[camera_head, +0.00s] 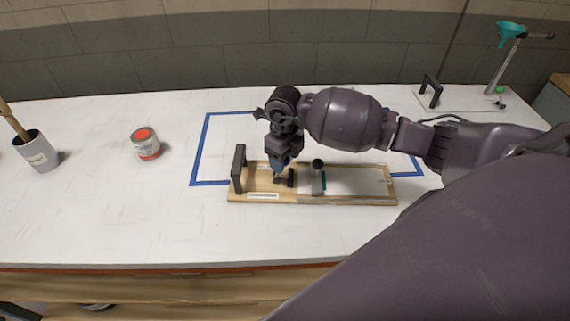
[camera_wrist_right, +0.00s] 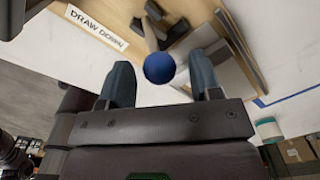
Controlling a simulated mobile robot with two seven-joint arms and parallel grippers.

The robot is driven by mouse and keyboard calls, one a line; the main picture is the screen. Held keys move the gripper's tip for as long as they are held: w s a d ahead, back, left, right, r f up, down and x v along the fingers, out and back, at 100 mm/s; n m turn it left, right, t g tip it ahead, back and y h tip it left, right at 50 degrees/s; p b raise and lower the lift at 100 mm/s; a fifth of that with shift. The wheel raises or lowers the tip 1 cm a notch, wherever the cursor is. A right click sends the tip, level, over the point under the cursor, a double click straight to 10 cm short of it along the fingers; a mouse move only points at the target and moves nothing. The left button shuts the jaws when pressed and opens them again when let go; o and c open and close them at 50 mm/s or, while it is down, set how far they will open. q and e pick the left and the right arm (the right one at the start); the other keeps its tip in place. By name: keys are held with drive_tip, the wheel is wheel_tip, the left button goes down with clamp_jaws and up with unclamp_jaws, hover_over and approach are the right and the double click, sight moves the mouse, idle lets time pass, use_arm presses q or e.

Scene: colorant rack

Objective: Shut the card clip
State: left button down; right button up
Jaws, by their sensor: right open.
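The card clip's lever shows in the right wrist view as a blue ball knob (camera_wrist_right: 159,68) on a metal stem, with dark blocks at its base on the wooden board (camera_head: 240,197). The stem leans away from the board. My right gripper (camera_wrist_right: 164,84) is open, with one finger on each side of the knob in that view. Whether either finger touches it I cannot tell. In the head view the right gripper (camera_head: 281,165) points down over the board's left part and mostly hides the lever. My left gripper is out of view.
A black handle (camera_head: 238,168) stands at the board's left end. A dark-knobbed bar (camera_head: 318,164) stands right of the gripper. A paint can (camera_head: 146,144) and a brush pot (camera_head: 37,151) are at left. The front table strip is clear.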

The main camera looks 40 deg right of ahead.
drive_tip(key=shift+f, duration=1.6)
drive_tip(key=shift+c, duration=0.4)
clamp_jaws()
